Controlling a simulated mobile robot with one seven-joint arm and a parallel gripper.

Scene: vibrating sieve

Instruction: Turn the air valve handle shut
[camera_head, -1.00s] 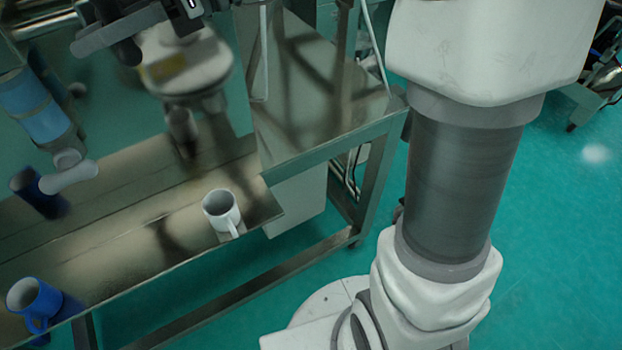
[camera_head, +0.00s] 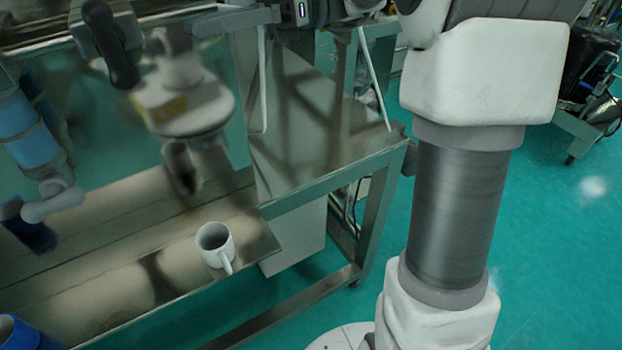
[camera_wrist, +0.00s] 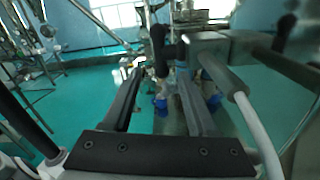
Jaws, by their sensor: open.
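The air valve handle looks to be the black lever (camera_head: 108,45) at the top left of the head view, by the metal pipe; its lower end hangs downward. A black upright lever, likely the same handle (camera_wrist: 159,50), also shows in the wrist view, in line with the gap between my fingertips. My gripper (camera_head: 168,17) reaches in from the right in the head view, its fingers apart and empty, to the right of the handle. In the wrist view my gripper (camera_wrist: 158,72) is open, and the lever looks beyond the tips. I cannot tell the exact distance.
A grey block with a bar (camera_wrist: 208,45) and a pale hose (camera_wrist: 262,130) lie close on the right of the wrist view.

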